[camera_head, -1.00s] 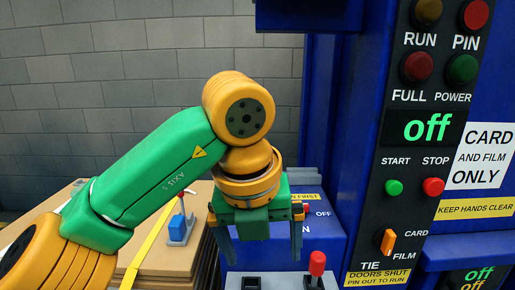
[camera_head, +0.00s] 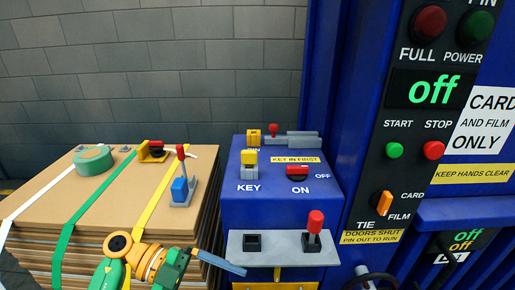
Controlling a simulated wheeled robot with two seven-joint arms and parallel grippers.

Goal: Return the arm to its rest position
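My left arm comes in at the bottom left, low in front of the cardboard stack. Only one blue-grey finger shows clearly, seen from the side, so I cannot tell how far the gripper is open. I see nothing in it. My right gripper is not in view.
A blue control box (camera_head: 235,208) carries a yellow key (camera_head: 249,158), a red switch (camera_head: 297,172) and a red-knobbed lever (camera_head: 315,222). The strapped cardboard stack (camera_head: 115,205) bears a green tape roll (camera_head: 93,159) and a strap tool (camera_head: 181,185). The machine panel (camera_head: 400,170) reads "off".

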